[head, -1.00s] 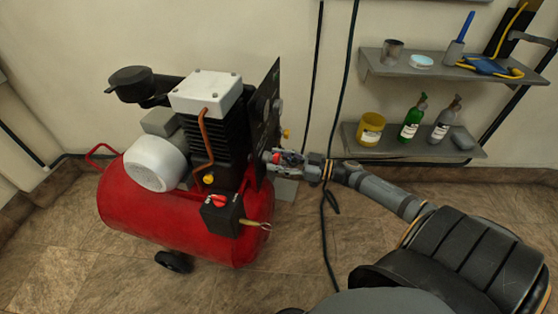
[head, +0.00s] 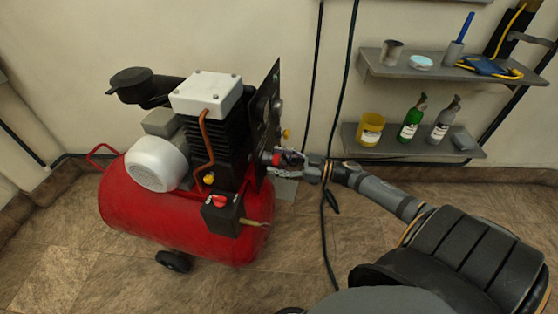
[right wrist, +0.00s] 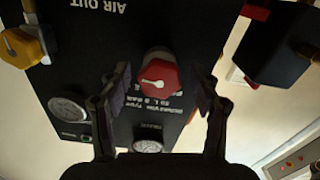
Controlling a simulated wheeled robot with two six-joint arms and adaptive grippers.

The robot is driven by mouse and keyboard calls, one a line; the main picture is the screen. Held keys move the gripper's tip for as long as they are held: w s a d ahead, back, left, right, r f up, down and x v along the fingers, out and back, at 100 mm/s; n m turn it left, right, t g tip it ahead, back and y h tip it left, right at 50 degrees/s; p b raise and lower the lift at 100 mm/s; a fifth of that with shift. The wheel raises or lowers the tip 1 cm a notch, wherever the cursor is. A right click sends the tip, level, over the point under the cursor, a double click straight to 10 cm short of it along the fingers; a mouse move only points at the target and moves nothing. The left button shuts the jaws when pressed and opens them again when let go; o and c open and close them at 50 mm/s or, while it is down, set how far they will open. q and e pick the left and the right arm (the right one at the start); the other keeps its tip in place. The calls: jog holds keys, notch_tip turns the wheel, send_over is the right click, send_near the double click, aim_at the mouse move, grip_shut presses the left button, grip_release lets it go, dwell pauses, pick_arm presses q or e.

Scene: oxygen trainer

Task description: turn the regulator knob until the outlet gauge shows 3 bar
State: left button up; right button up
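The red regulator knob (right wrist: 159,77) sits on the black panel (right wrist: 205,30) of the compressor; it also shows small in the head view (head: 276,158). My right gripper (right wrist: 160,88) is open, with one finger on each side of the knob and a visible gap at both sides. In the head view my right gripper (head: 280,158) is at the panel's right face. One white gauge (right wrist: 68,108) is at the panel's left and another (right wrist: 147,146) is below the knob, partly cut off by my gripper. Their readings are too small to tell. My left gripper is not in view.
The red compressor tank (head: 160,215) stands on the tiled floor. A yellow fitting (right wrist: 22,45) and a black box (right wrist: 280,45) flank the panel. Shelves (head: 410,148) with bottles are on the wall at right. A black cable (head: 326,235) hangs behind my right arm.

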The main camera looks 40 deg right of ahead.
jog(key=v, duration=0.7)
jog(key=shift+s+d, duration=0.15)
jog(key=shift+s, duration=0.05)
dwell(0.4)
